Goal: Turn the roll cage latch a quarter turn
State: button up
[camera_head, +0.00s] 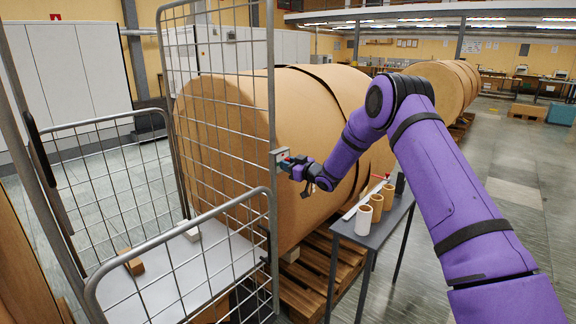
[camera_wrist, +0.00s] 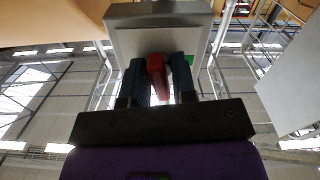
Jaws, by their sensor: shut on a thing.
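The roll cage (camera_head: 271,95) stands at the left in the head view, with wire mesh sides and a pale base board. Its latch has a grey plate (camera_head: 279,156) on the cage's right upright, also seen in the wrist view (camera_wrist: 160,36). A red latch handle (camera_wrist: 156,75) sticks out of the plate, between my fingers. My gripper (camera_head: 290,164) is at the latch, its dark fingers (camera_wrist: 158,85) shut on the red handle. The handle's tip shows between the fingers. A small green mark (camera_wrist: 189,59) shows beside the right finger on the plate.
Large brown paper rolls (camera_head: 325,110) lie on wooden pallets (camera_head: 335,262) behind the cage. A grey side table (camera_head: 372,236) with several small tubes stands below my arm. A brown block (camera_head: 134,263) and a pale block (camera_head: 192,234) sit on the cage base. Open floor lies at the right.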

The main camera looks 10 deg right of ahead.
jog(key=shift+f+m, duration=0.1)
jog(key=shift+m, duration=0.7)
jog(key=o, duration=0.7)
jog(key=v, duration=1.1)
